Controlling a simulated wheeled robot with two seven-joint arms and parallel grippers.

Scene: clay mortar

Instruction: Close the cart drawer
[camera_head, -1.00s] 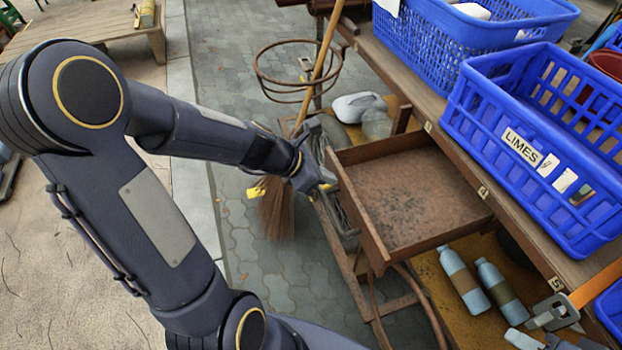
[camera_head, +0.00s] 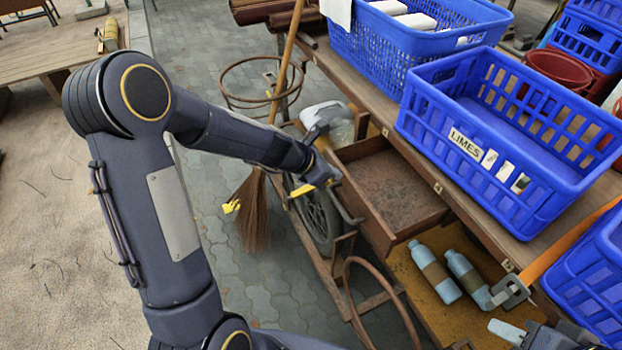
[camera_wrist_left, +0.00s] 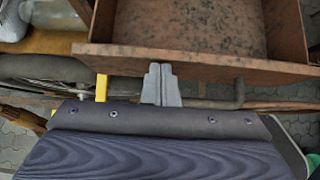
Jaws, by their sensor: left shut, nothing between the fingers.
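The brown cart drawer (camera_head: 393,188) sticks partly out from under the cart's top in the head view. It is empty, and its floor is stained. In the left wrist view its front panel (camera_wrist_left: 200,62) spans the picture's upper middle. My left gripper (camera_head: 330,178) is shut and empty at the drawer's outer front. Its grey fingertips (camera_wrist_left: 160,80) are at the panel's lower edge in the wrist view and appear to touch it. A curved handle (camera_wrist_left: 239,92) shows right of the fingertips. My right gripper (camera_head: 507,331) is partly seen at the lower right; its jaws are unclear.
Blue crates (camera_head: 500,150) stand on the cart top (camera_head: 410,165). Two bottles (camera_head: 435,275) lie on the lower shelf below the drawer. A broom (camera_head: 256,205), a metal ring holder (camera_head: 240,95) and a cart wheel (camera_head: 318,215) are near my left arm.

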